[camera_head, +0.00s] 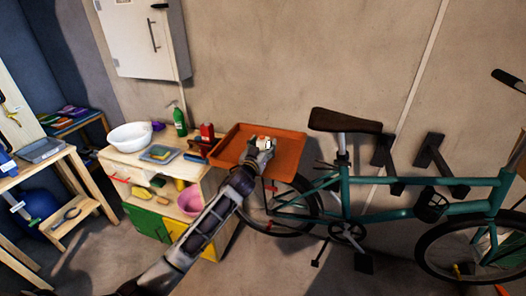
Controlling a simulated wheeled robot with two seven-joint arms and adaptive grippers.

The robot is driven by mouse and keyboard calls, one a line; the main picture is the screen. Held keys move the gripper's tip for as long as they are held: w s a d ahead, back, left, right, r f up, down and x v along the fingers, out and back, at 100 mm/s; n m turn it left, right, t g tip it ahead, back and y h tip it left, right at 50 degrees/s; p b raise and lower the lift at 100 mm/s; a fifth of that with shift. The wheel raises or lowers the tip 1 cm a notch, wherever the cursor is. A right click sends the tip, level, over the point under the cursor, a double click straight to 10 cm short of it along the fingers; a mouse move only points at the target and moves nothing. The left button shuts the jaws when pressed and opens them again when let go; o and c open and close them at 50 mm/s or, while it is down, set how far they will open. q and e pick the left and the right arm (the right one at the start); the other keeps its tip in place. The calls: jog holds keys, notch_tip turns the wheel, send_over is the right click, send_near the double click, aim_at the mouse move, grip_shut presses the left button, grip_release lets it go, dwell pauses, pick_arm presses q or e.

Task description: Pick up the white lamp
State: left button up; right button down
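A small white object (263,140), which may be the white lamp, shows over the orange tray (291,150). It is too small for me to be sure what it is. My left arm reaches up from the bottom of the head view, and its gripper (264,148) is at the white object, over the tray. The gripper covers part of the object. I cannot tell whether the fingers are open or closed on it, or whether it rests on the tray. My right gripper is not in view.
Left of the tray, a wooden cabinet holds a white bowl (130,136), a green bottle (180,121), a red container (207,132) and a pink bowl (191,200). A teal bicycle (400,207) stands close on the right. A wooden workbench (35,164) is at far left.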

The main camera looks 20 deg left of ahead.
pick_arm(q)
jog(key=c, duration=1.1)
jog(key=shift+o, duration=0.2)
jog(key=shift+r, duration=0.1)
jog(key=shift+r+p, duration=0.35)
jog(key=shift+r, duration=4.6)
